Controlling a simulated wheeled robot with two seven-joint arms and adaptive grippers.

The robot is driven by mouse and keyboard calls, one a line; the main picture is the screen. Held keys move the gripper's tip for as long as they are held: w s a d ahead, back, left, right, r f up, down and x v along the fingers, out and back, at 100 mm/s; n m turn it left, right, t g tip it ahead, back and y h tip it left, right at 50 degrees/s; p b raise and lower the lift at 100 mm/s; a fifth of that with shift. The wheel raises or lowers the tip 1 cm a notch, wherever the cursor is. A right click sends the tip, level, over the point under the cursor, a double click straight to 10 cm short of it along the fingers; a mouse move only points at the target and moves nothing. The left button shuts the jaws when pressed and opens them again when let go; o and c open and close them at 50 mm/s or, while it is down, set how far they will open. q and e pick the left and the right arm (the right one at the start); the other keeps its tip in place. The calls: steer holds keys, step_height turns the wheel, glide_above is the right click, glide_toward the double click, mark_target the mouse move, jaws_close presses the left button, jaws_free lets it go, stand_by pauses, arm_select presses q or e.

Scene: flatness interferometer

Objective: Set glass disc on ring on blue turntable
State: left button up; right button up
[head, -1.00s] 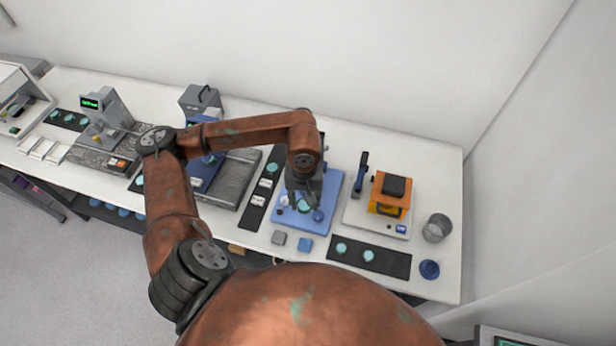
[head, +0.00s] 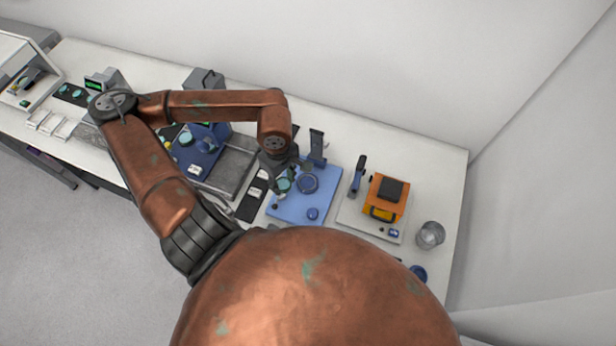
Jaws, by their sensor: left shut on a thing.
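The blue turntable (head: 307,183) is a dark blue round part with a ring-like rim on a light blue base plate (head: 291,209). No disc shows on it. My left gripper (head: 284,180) is at the left edge of this plate, just left of the turntable. It is shut on a teal glass disc (head: 284,185), which is partly hidden by the fingers. The disc is beside the turntable in the picture; its height above the plate is hard to tell. My right gripper is not in view.
A dark upright post (head: 317,145) stands behind the turntable. A blue knob (head: 313,213) sits on the plate's front. To the right are an orange device (head: 386,198) on a pale base and a metal cup (head: 430,235). A dark strip (head: 253,202) lies left of the plate.

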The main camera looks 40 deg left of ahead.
mark_target(307, 183)
arm_select(q)
steer(key=w+f, duration=0.2)
steer(key=w, duration=0.1)
steer(key=w+f+p, duration=0.1)
steer(key=w+f, duration=0.1)
steer(key=w, duration=0.1)
steer(key=w+d+f+p, duration=0.1)
steer(key=w+f, duration=0.1)
steer(key=w, duration=0.1)
steer(key=shift+f, duration=0.3)
steer(key=shift+w+d+f, duration=0.1)
steer(key=shift+w+f, duration=0.15)
steer(key=shift+f, duration=0.25)
steer(key=f+p, duration=0.2)
steer(key=f, duration=0.1)
steer(key=shift+w, duration=0.2)
steer(key=shift+f, duration=0.3)
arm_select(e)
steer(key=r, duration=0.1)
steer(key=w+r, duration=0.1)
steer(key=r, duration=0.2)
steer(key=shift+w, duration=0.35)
